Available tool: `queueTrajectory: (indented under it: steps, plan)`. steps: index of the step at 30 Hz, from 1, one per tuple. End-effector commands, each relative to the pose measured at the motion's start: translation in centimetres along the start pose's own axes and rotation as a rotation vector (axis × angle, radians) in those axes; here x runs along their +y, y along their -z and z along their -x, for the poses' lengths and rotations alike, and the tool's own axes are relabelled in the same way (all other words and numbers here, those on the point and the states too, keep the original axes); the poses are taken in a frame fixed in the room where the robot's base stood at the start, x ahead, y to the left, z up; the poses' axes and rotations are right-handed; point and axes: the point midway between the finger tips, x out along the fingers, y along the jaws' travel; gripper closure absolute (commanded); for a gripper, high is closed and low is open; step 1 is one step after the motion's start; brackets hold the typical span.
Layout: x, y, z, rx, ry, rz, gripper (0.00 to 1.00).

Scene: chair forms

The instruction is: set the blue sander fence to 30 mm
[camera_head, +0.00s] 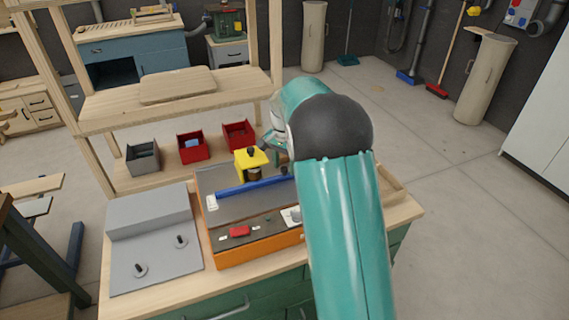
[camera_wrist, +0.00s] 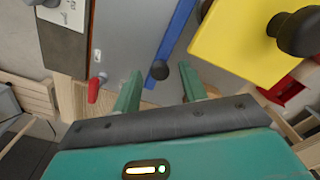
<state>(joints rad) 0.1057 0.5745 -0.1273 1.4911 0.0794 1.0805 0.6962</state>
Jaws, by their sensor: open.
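The blue fence (camera_head: 250,186) lies as a long bar across the grey table of the orange sander (camera_head: 262,252). In the wrist view the blue fence (camera_wrist: 178,38) runs up the picture, with a black knob (camera_wrist: 160,70) at its near end. My gripper (camera_wrist: 161,88) is open and empty. Its fingertips appear on either side of that knob, just short of it; I cannot tell the depth or any contact. In the head view my arm hides the fence's right end and most of the gripper. The fence's scale reading is not legible.
A yellow block (camera_head: 250,160) with a black knob stands behind the fence, close on the right in the wrist view (camera_wrist: 240,40). A red lever (camera_wrist: 97,88) is left of the fingers. A red switch (camera_head: 240,231) and a grey board (camera_head: 150,250) are nearby.

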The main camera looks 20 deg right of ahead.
Motion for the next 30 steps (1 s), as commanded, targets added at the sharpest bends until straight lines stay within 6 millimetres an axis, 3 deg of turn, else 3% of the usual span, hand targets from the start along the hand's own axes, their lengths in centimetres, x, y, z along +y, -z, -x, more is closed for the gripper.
queueTrajectory:
  steps: [4, 10, 30]
  plan:
    - [0.0, 0.01, 0.03, 0.0, 0.0, 0.0, 0.59]
    - [0.01, 0.01, 0.04, 0.0, 0.0, 0.0, 0.99]
    - [0.93, -0.61, 0.08, 0.002, -0.001, 0.0, 1.0]
